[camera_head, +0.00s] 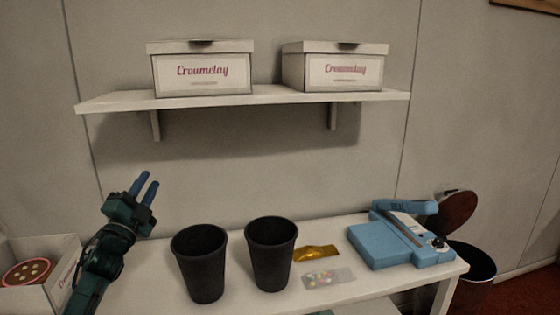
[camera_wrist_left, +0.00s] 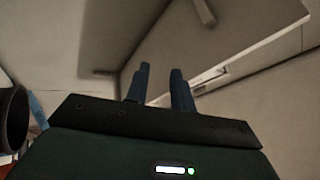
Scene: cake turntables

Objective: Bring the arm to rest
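My left gripper (camera_head: 146,184) is raised at the left of the table, pointing up, with blue fingers. It is apart from everything around it. In the left wrist view its two fingers (camera_wrist_left: 162,86) stand apart with nothing between them. My right gripper is not in view in either picture.
A white table (camera_head: 336,306) bears two black cups (camera_head: 201,264) (camera_head: 269,255), a gold packet (camera_head: 317,253), a clear packet of coloured sweets (camera_head: 329,278) and a blue sealer (camera_head: 390,243). A wall shelf (camera_head: 270,98) holds two white boxes. An open box (camera_head: 62,278) stands left; a bin (camera_head: 472,262) right.

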